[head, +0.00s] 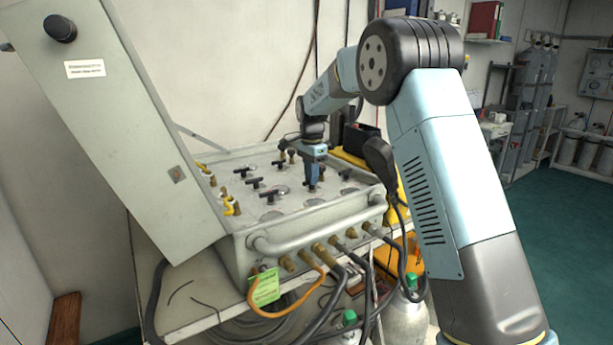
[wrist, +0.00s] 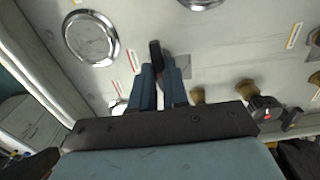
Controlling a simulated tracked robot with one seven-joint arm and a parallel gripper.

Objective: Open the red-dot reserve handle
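My gripper (wrist: 159,66) points down at the grey panel (head: 300,211); it also shows in the head view (head: 312,184), over the panel's middle-right part. Its blue fingers stand close together on either side of a black handle (wrist: 154,48), whose far end sticks out beyond them. The near part and hub of that handle are hidden by the fingers, and whether they press on it cannot be told. Another black handle (wrist: 264,104) with a red dot on its hub sits to the right in the wrist view, apart from the fingers.
Round gauges (wrist: 91,38) and several other black handles (head: 255,183) stand on the panel. A pipe rail (head: 318,228) runs along its front, with hoses below. The raised grey lid (head: 105,120) stands at the left. Yellow fittings (head: 231,205) are at the panel's left edge.

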